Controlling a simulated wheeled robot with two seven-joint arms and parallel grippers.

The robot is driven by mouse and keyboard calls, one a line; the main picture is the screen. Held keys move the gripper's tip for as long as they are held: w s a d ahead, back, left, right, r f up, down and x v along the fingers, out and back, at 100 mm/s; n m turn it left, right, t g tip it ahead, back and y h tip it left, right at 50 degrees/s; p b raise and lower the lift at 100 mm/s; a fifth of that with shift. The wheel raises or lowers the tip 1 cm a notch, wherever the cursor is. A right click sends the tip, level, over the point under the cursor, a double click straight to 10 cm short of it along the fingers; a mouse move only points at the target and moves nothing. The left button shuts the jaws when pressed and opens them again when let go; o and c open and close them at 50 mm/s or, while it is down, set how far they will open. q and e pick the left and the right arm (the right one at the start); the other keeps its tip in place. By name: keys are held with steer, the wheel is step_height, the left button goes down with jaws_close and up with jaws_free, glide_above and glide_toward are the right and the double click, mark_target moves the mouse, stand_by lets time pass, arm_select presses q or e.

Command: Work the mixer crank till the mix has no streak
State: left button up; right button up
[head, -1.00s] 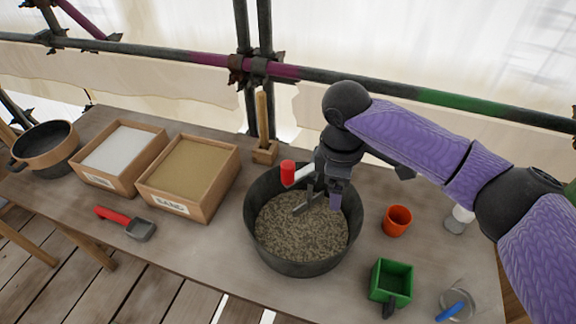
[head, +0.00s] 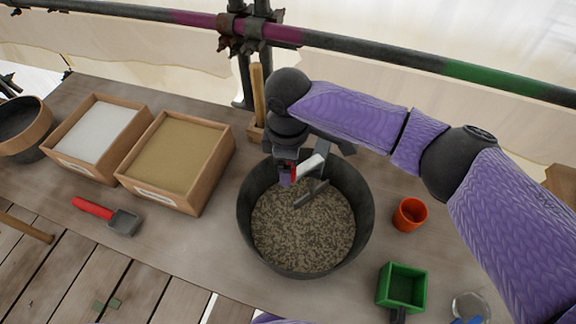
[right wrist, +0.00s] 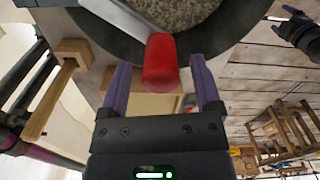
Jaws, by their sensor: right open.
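The mixing tub (head: 364,215) is dark and round and stands on the table. The mix (head: 300,235) in it is grey-brown, speckled light and dark; I see no broad streak. A grey paddle (head: 311,193) rests in it under the pale crank arm (head: 311,164). The crank's red knob (head: 293,172) is partly hidden by my right gripper (head: 290,178). In the right wrist view the red knob (right wrist: 160,64) stands between the open fingers of my right gripper (right wrist: 160,85), with gaps on both sides. A dark gripper, apparently my left (right wrist: 292,28), shows at the upper right; its jaws are unclear.
Boxes of white powder (head: 58,158) and sand (head: 128,182) stand left of the tub. An orange cup (head: 410,214) and a green box (head: 402,287) are at right. A scaffold rail (head: 400,55) crosses behind.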

steer(key=shift+f, duration=0.95)
steer(key=shift+c, duration=0.2)
jaws_close()
stand_by(0.5)
